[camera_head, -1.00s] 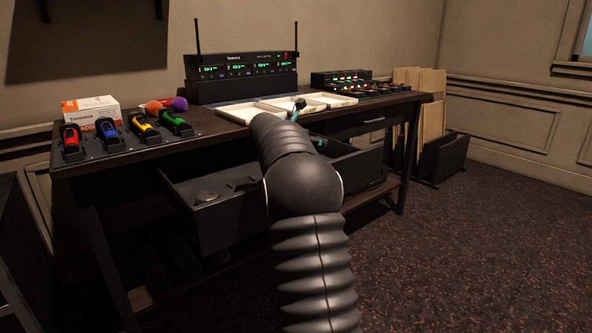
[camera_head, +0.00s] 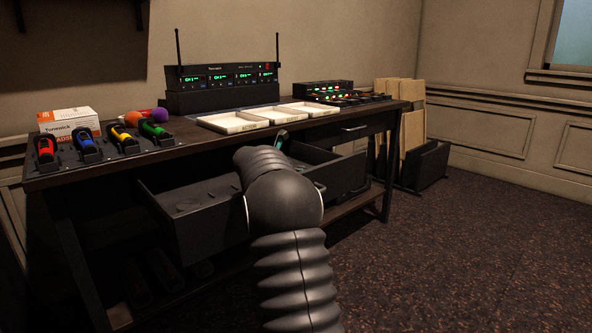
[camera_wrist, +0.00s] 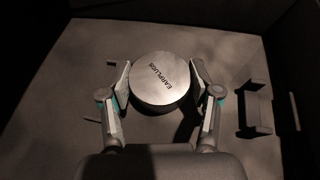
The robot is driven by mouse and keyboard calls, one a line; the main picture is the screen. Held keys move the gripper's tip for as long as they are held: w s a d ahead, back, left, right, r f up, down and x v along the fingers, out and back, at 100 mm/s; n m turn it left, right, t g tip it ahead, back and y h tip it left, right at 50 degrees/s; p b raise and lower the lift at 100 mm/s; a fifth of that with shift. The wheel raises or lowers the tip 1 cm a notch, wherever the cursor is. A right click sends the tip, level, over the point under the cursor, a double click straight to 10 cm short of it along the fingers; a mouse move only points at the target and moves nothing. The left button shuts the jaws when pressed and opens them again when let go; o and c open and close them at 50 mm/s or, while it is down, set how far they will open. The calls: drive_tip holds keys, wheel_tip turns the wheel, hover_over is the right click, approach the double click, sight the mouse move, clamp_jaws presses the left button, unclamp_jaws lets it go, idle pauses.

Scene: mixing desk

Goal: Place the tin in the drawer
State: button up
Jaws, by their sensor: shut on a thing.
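The tin (camera_wrist: 160,97) is round and dark, with a flat grey lid lettered "EARPLUGS". In the wrist view it sits between the two fingers of my gripper (camera_wrist: 160,78), which is shut on its sides. Beneath it is the grey floor of the open drawer (camera_wrist: 60,90); I cannot tell whether the tin touches it. In the head view the drawer (camera_head: 205,228) is pulled out under the desk top. My arm reaches over it and hides the tin and most of my gripper there.
A black bracket-like object (camera_wrist: 254,105) lies right of the tin in the drawer. White trays (camera_head: 240,122), a radio receiver (camera_head: 222,76), a carton (camera_head: 68,118) and coloured handsets (camera_head: 153,131) stand on the desk.

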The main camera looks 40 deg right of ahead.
drive_tip(key=o, duration=1.1)
drive_tip(key=shift+o, duration=0.2)
drive_tip(key=shift+r, duration=0.2)
drive_tip(key=v, duration=1.2)
drive_tip(key=shift+p, duration=0.4)
